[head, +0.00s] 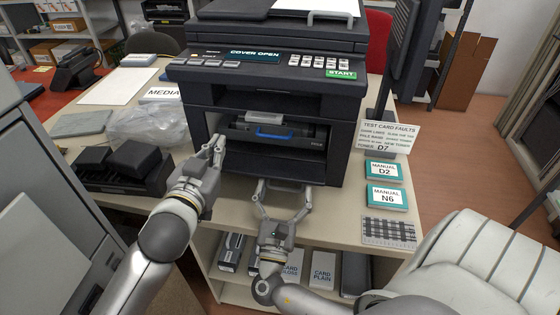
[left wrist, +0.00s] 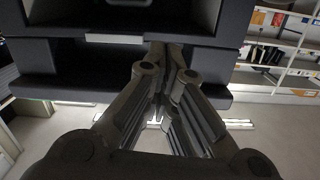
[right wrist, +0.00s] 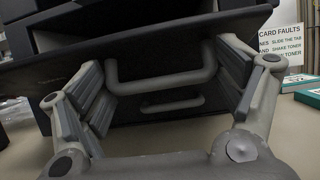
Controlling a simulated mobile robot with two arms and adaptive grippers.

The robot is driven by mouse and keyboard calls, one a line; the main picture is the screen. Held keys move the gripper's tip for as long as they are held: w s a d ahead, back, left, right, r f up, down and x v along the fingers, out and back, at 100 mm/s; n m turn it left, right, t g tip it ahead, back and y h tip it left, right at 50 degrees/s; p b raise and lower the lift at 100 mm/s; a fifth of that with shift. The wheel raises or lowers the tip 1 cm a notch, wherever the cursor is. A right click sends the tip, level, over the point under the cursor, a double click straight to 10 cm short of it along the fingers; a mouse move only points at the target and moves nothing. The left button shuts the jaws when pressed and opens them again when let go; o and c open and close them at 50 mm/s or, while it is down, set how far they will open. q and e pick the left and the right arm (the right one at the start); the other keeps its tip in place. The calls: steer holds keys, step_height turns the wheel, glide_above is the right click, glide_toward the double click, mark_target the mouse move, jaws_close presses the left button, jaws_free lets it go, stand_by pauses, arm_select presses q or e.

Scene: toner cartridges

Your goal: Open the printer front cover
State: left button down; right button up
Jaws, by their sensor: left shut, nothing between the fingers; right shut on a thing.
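The black printer (head: 345,105) stands on the table, its display (head: 255,55) reading "COVER OPEN". Its front is open, showing a dark cartridge with a blue handle (head: 272,133) inside. My right gripper (head: 283,200) is low in front of the printer, its fingers around a grey U-shaped handle (right wrist: 160,78) on a dark panel (right wrist: 60,62). The fingers stand at the handle's two sides. A second grey bar (right wrist: 172,104) shows below it. My left gripper (head: 217,147) is shut and empty at the left edge of the printer's opening; its fingers are together in the left wrist view (left wrist: 170,55).
Black boxes (head: 125,165) and a clear plastic bag (head: 155,125) lie left of the printer. Manuals D2 (head: 384,172) and N6 (head: 387,197) and a test card sign (head: 388,135) are right. Boxes fill the shelf below.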

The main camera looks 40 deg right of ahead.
arm_select(q)
steer(key=s+d+r+n+g+y, duration=0.1)
steer(key=s+d+r+g+y, duration=0.15)
steer(key=d+r, duration=0.2)
arm_select(e)
steer(key=shift+d+f, duration=0.15)
steer(key=shift+d, duration=0.15)
arm_select(q)
steer(key=g+y, duration=0.2)
steer(key=y, duration=0.1)
glide_above(280, 174)
steer(key=w+d, duration=0.1)
steer(key=shift+n, duration=0.3)
step_height(280, 174, down, 6)
steer(key=shift+d+f, duration=0.1)
steer(key=shift+s+a+f, duration=0.2)
steer(key=shift+a+f, duration=0.05)
steer(key=shift+f, duration=0.35)
steer(key=shift+s+a+f, duration=0.15)
steer(key=shift+a+f, duration=0.05)
steer(key=shift+f, duration=0.35)
steer(key=shift+s+a+f, duration=0.2)
steer(key=shift+s+f, duration=0.05)
steer(key=shift+f, duration=0.4)
